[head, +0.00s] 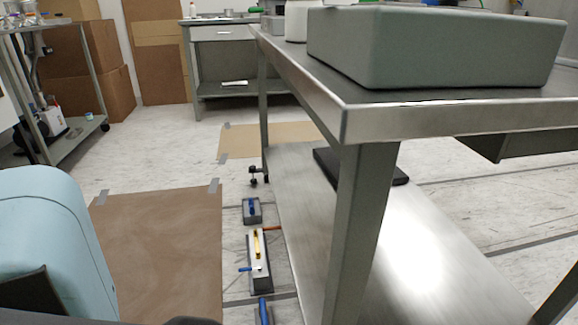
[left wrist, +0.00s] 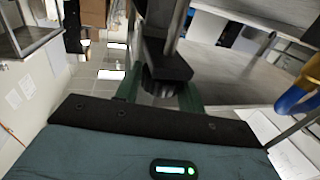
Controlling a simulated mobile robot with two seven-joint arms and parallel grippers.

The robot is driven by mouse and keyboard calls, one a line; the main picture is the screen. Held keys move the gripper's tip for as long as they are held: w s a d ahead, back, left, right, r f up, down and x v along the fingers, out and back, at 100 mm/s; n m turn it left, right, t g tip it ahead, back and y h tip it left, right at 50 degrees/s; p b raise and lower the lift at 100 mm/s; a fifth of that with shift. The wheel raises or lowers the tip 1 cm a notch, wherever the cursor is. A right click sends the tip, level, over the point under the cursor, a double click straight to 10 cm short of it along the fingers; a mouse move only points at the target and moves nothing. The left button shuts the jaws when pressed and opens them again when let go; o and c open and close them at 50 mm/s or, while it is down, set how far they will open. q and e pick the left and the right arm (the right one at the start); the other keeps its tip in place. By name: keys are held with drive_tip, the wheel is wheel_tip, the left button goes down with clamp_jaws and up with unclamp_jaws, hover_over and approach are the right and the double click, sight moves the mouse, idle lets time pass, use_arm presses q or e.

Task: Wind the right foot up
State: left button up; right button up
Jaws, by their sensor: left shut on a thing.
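In the left wrist view, my left gripper (left wrist: 159,98) has its dark green fingers on both sides of a dark ribbed knob (left wrist: 160,87). The gripper is shut on it. A dark block (left wrist: 166,62) sits against the knob, with a metal post beyond. I cannot tell for certain which foot this is. In the head view, a black foot (head: 258,176) shows at the far leg of the steel table (head: 440,122). The near leg (head: 350,235) runs down out of the picture, and its lower end is hidden. Neither gripper shows in the head view.
A grey device (head: 250,262) with a yellow handle and blue parts stands on the floor beside the table's low shelf (head: 300,190). Smaller grey-and-blue pieces (head: 252,210) stand around it. A taped brown sheet (head: 160,250) covers the floor at left. A trolley (head: 95,100) stands farther back.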

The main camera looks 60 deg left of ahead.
use_arm(q)
drive_tip(key=shift+n+y, duration=1.5)
drive_tip(key=shift+y, duration=0.9)
drive_tip(key=o, duration=1)
drive_tip(key=shift+c, duration=0.2)
drive_tip(key=shift+s, duration=0.15)
